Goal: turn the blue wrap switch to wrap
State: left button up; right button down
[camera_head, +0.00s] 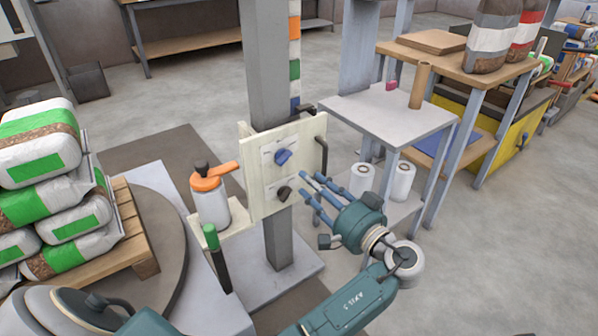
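The blue wrap switch (283,157) is a small knob on the upper part of a cream panel (253,185), which is fixed to a grey post. The knob sits tilted on its plate, and the plate's lettering is too small to read. My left gripper (309,186) is to the right of the panel and a little below the blue switch. Its blue fingers point toward the panel, spread apart, with nothing held between them. It appears apart from the switch. My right gripper is not in view.
A black knob (284,192) sits below the blue switch, near my fingertips. A dark handle (321,155) edges the panel's right side. An orange-topped bottle (210,195) stands left. A grey table (385,115) with white rolls below stands right. Stacked bags (45,190) lie at the far left.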

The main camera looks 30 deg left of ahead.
aim_at(286, 162)
pick_arm(q)
jog(key=b+x, duration=0.2)
jog(key=x, duration=0.7)
jog(key=shift+w+a, duration=0.1)
jog(key=shift+a, duration=0.2)
grip_shut()
